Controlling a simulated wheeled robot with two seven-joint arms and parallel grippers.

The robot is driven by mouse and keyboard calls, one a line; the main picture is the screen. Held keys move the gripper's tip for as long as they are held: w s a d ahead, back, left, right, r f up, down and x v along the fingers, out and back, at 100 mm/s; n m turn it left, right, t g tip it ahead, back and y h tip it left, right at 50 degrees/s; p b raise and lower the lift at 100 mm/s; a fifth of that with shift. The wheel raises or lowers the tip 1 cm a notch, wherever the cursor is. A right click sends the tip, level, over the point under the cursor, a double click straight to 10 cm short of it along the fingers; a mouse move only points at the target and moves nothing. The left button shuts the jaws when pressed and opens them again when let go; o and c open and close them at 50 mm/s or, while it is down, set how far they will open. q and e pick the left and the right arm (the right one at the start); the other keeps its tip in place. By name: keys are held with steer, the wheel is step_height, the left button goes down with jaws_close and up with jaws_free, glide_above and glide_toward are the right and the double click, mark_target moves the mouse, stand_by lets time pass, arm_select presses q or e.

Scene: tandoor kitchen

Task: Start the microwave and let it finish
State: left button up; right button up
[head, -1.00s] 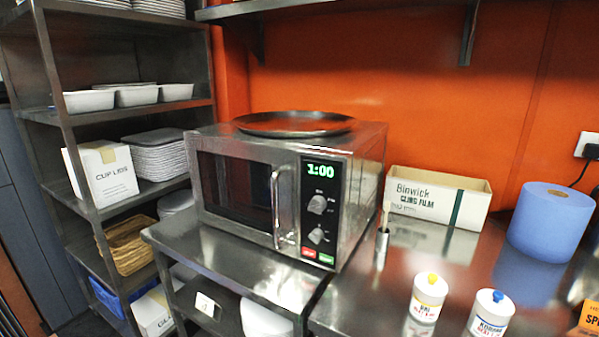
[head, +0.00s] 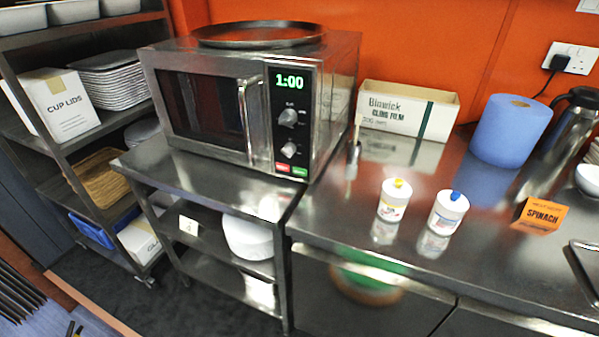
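The microwave (head: 205,108) stands on a steel stand left of the counter, its door shut. Its green display (head: 289,82) reads 1:00. Below the display are two knobs, the upper knob (head: 288,117) and the lower knob (head: 289,150). At the panel's bottom are a red button (head: 283,167) and a green button (head: 299,171). The vertical door handle (head: 246,118) is left of the panel. The window is dark. Neither of my grippers shows in the head view.
A round dark tray (head: 258,34) lies on top of the microwave. A cling film box (head: 405,112), two white bottles, a blue paper roll (head: 510,130) and an orange spinach sign (head: 540,215) are on the steel counter (head: 340,225). A shelf rack with a cup lids box (head: 55,105) stands at left.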

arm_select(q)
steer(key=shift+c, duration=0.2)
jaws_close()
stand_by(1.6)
